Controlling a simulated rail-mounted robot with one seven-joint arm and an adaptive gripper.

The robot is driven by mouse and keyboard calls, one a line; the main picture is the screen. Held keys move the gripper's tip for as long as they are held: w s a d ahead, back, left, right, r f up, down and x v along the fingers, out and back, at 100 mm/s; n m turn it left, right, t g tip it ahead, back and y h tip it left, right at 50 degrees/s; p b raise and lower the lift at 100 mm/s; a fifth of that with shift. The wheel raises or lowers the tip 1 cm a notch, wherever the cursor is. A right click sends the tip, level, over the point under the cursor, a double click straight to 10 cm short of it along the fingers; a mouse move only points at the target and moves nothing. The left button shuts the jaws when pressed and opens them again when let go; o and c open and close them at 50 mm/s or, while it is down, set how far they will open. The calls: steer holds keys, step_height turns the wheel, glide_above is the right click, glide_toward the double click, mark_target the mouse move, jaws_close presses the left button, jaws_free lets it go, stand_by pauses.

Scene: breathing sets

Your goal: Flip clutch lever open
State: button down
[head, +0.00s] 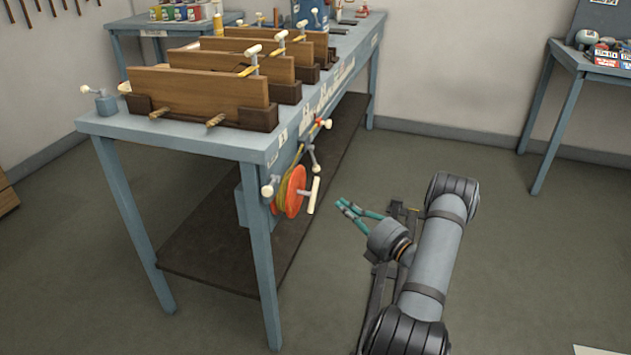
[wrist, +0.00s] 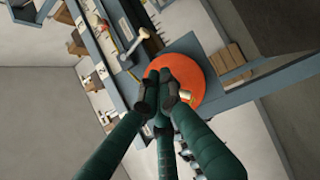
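An orange wheel (head: 293,192) with a yellow-green band is mounted under the bench's near right side. A pale T-shaped handle (head: 313,195) stands out from it, and a pale-knobbed lever (head: 267,190) sits at its left. Another short pale-ended lever (head: 313,158) is above and behind the wheel. I cannot tell which is the clutch lever. In the wrist view the orange wheel (wrist: 190,68) is partly hidden by my fingers, and a white-ended lever (wrist: 138,42) shows above left. My gripper (head: 341,204) is right of the wheel, apart from it, its teal fingertips together and empty.
The blue bench (head: 190,137) carries several wooden boards (head: 205,91) in dark clamps. A dark lower shelf (head: 215,255) lies under it. A second table (head: 570,60) stands at the far right. The floor between the tables is clear.

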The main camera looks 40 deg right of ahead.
steer(key=shift+w+a, duration=0.1)
stand_by(0.3)
steer(key=w+d+r+b, duration=0.1)
steer(key=w+d+b, duration=0.1)
steer(key=w, duration=1.1)
steer(key=shift+w+d+f+b, duration=0.1)
steer(key=shift+d+f+b, duration=0.05)
steer(key=shift+b, duration=0.45)
